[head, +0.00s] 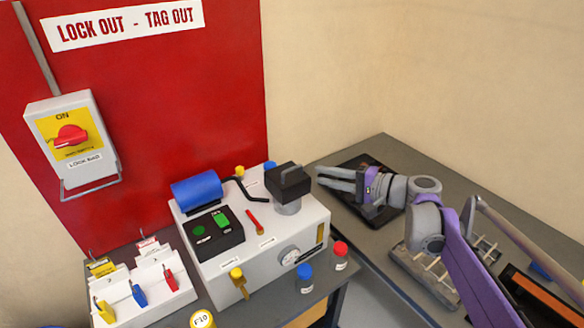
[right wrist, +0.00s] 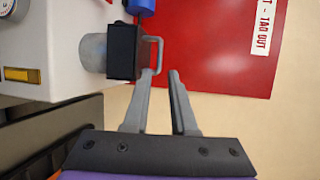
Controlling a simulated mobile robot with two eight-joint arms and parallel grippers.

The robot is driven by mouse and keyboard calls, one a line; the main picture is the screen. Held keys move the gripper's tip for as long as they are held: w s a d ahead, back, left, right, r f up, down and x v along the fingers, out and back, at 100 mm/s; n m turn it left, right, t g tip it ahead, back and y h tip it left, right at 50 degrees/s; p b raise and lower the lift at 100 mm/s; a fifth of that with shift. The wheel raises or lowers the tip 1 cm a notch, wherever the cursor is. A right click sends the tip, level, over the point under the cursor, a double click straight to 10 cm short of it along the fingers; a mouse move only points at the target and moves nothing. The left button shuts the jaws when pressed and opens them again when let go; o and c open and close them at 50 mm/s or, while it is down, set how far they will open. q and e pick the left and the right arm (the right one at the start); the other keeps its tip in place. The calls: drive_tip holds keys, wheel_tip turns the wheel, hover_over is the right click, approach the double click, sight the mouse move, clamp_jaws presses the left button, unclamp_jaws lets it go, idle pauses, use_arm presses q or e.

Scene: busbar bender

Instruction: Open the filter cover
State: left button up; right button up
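The filter cover (head: 288,180) is a black block with a grey loop handle on top. It sits on a grey cylindrical filter body (head: 288,205) at the back right of the white machine. In the right wrist view the cover (right wrist: 124,52) shows side-on, with its handle (right wrist: 160,52) toward the fingers. My right gripper (head: 322,179) is to the right of the cover, fingers pointing at it. In the right wrist view its fingers (right wrist: 162,74) are apart with nothing between them. One fingertip appears close to the handle; contact cannot be told. My left gripper is out of view.
The white machine (head: 262,250) carries a blue cylinder (head: 196,190), a black button box (head: 216,234) and a gauge (head: 290,255). Red (head: 341,249) and blue (head: 305,271) caps stand in front. A dark tray (head: 376,217) lies under my right gripper. The red wall panel (head: 200,100) rises behind.

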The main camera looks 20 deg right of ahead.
sight(292, 169)
drive_tip(key=x, duration=1)
drive_tip(key=shift+a+f+p, duration=0.1)
drive_tip(key=shift+a+p, duration=0.05)
drive_tip(key=shift+p, duration=0.2)
clamp_jaws()
idle(0.8)
